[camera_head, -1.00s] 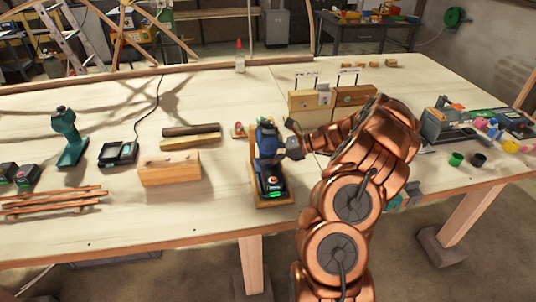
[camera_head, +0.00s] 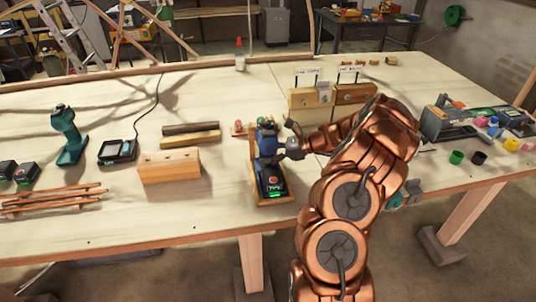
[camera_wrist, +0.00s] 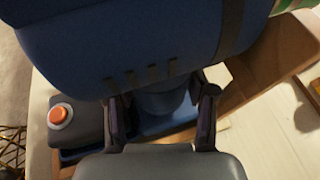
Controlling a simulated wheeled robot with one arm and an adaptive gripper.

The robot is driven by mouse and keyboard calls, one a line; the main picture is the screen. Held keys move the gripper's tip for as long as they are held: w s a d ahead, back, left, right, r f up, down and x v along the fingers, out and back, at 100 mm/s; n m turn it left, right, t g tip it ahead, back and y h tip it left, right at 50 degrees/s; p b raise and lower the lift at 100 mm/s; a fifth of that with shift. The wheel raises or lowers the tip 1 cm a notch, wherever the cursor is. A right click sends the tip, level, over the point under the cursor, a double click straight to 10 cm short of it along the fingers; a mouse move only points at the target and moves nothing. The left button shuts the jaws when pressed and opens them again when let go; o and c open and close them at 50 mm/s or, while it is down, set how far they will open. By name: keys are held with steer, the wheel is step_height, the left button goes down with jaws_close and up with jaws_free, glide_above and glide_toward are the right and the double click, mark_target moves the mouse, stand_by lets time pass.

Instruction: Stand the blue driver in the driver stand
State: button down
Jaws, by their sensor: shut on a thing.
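The blue driver (camera_head: 266,141) is upright at the wooden driver stand (camera_head: 275,203), with its black foot low over the stand's base. A green light and an orange button show on the foot. I cannot tell whether the foot is fully seated. My gripper (camera_head: 286,149) comes in from the right at the driver's handle. In the wrist view my gripper (camera_wrist: 162,105) has its fingers on both sides of the blue handle, shut on it. The driver's blue body (camera_wrist: 140,45) fills the top there and hides much of the stand (camera_wrist: 262,82).
A wooden block (camera_head: 168,168) stands left of the stand, with dark and light bars (camera_head: 190,135) behind. A green driver (camera_head: 68,138), a charger (camera_head: 118,152) and bent laths (camera_head: 50,202) are farther left. Wooden holders (camera_head: 310,98) stand behind my arm. The table's front edge is close.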

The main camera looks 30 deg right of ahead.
steer(key=shift+f, duration=0.1)
stand_by(0.3)
steer(key=c, duration=0.7)
jaws_free()
steer(key=o, duration=0.4)
steer(key=shift+f, duration=0.1)
